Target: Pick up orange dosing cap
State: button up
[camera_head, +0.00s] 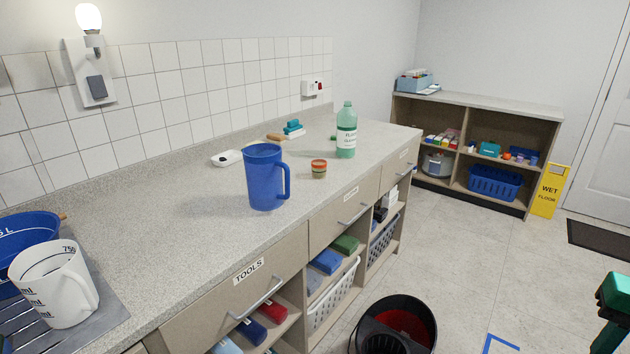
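A small round tub (319,169) with an orange-red top and a pale, labelled side stands upright on the counter. It is right of the blue jug (262,178) and in front of the green bottle (346,132). A small orange thing (507,156) also sits on the upper shelf of the far unit. I cannot tell for certain which of these is the orange dosing cap. My gripper is not seen in this view.
The speckled counter (190,220) has free room around the jug. A white measuring jug (55,285) and blue tub stand at left. A dark bin (393,325) is on the floor. A yellow wet-floor sign (548,190) stands by the far unit. A green-and-dark object (614,295) cuts the right edge.

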aim_at(318, 167)
jog(key=k, duration=1.1)
jog(key=u, duration=0.35)
jog(key=i, duration=2.25)
jog(key=u, duration=0.05)
